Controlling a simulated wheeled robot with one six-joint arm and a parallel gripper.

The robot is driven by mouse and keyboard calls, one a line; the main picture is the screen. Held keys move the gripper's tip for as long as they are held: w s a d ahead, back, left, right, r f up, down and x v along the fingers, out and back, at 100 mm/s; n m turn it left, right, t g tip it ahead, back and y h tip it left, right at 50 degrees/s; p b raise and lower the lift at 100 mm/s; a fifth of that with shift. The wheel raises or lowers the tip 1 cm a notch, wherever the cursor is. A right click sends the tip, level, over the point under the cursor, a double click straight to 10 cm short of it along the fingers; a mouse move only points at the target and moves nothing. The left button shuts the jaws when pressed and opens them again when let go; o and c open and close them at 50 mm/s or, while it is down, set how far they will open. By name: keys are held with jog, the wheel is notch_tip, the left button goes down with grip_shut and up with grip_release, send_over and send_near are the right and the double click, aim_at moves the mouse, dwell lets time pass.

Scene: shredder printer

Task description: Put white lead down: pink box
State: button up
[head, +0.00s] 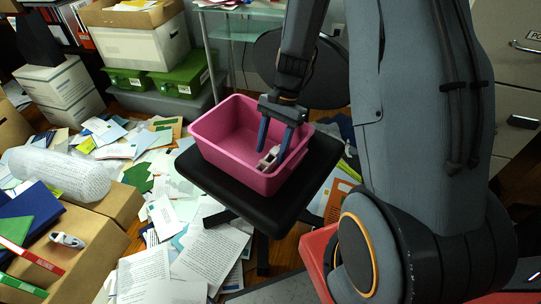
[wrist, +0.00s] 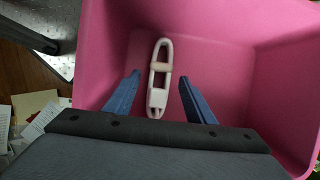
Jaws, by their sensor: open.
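The pink box (head: 217,130) stands on a black chair seat in the middle of the head view. The white lead (head: 269,158), a pale long looped piece, is inside the box near its right end. In the wrist view the white lead (wrist: 159,78) lies lengthwise between my fingers, against the pink box's inside (wrist: 215,60). My gripper (head: 274,148) reaches down into the box with its two blue fingers apart. In the wrist view my gripper (wrist: 160,98) is open, with a gap on both sides of the lead.
The black chair seat (head: 318,170) shows around the box. Scattered papers (head: 150,265) cover the floor. Brown boxes (head: 85,255) stand at the left, with green bins (head: 185,75) behind. A red container (head: 318,262) is near my arm's base.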

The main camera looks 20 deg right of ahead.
jog(key=p+v, duration=0.1)
jog(key=v, duration=0.7)
jog(key=s+a+r+n+h, duration=0.2)
jog(key=s+a+r+n, duration=0.5)
jog(key=a+r, duration=0.3)
jog(key=s+a+r+n+t, duration=0.1)
jog(key=s+r+n, duration=0.2)
jog(key=s, duration=0.3)
jog(key=s+a+r+n+t+h, duration=0.1)
jog(key=s+a+r+n, duration=0.1)
jog(key=s, duration=0.4)
jog(key=shift+s+r+n, duration=0.35)
jog(key=shift+r+n, duration=0.4)
jog(key=shift+n, duration=0.35)
jog(key=shift+w, duration=0.1)
jog(key=d+r+m+p, duration=0.3)
jog(key=d+r+p, duration=0.6)
jog(key=p, duration=1)
jog(key=shift+d+r+h, duration=0.25)
jog(key=shift+r+h, duration=0.05)
jog(key=shift+r, duration=0.45)
